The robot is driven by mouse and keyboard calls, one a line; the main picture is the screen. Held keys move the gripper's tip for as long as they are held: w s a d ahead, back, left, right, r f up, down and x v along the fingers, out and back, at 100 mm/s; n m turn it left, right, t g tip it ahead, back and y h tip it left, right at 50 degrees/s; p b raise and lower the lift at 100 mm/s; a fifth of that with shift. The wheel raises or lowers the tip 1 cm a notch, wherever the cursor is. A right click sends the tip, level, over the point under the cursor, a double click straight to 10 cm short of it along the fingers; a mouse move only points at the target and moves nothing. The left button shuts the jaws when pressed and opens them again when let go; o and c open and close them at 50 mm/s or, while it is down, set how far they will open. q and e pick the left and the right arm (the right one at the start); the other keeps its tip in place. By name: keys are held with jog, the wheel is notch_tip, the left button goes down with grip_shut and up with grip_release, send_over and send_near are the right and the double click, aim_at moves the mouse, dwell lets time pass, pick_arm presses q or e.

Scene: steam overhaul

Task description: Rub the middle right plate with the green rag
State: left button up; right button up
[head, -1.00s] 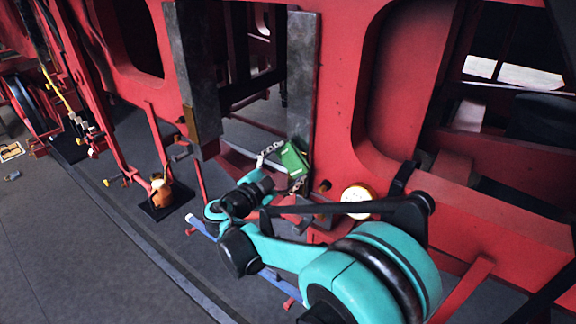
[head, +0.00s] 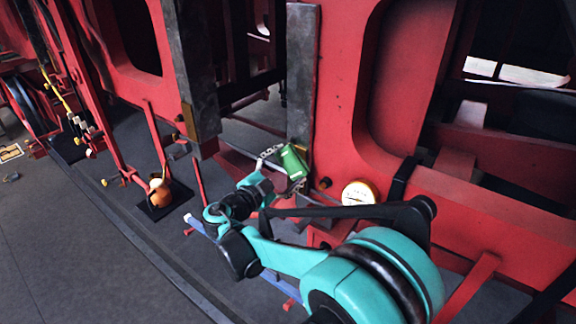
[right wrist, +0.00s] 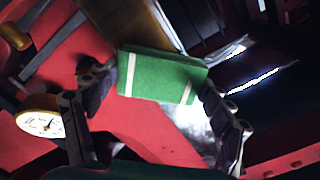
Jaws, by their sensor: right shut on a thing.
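The green rag (head: 291,162), with white stripes, is in my right gripper (head: 284,168). In the right wrist view the rag (right wrist: 162,76) spans between the two fingers of the right gripper (right wrist: 155,90), which is shut on it. The right-hand grey plate (head: 302,65) stands upright on the red frame. The rag is at its lower end in the head view; I cannot tell whether they touch. A second grey plate (head: 190,65) stands to the left, across a dark opening. My left gripper is not in view.
A round white gauge (head: 358,193) sits on the frame right of my right gripper. The red frame (head: 345,130) surrounds the work area. An orange-brown pot (head: 160,192) stands on a dark mat at left. The grey floor (head: 75,245) at lower left is mostly clear.

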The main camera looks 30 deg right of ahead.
notch_tip(320, 180, down, 12)
jog(key=b, duration=1)
jog(key=shift+r, duration=0.25)
jog(key=shift+v, duration=2.95)
jog(key=shift+v, duration=1.5)
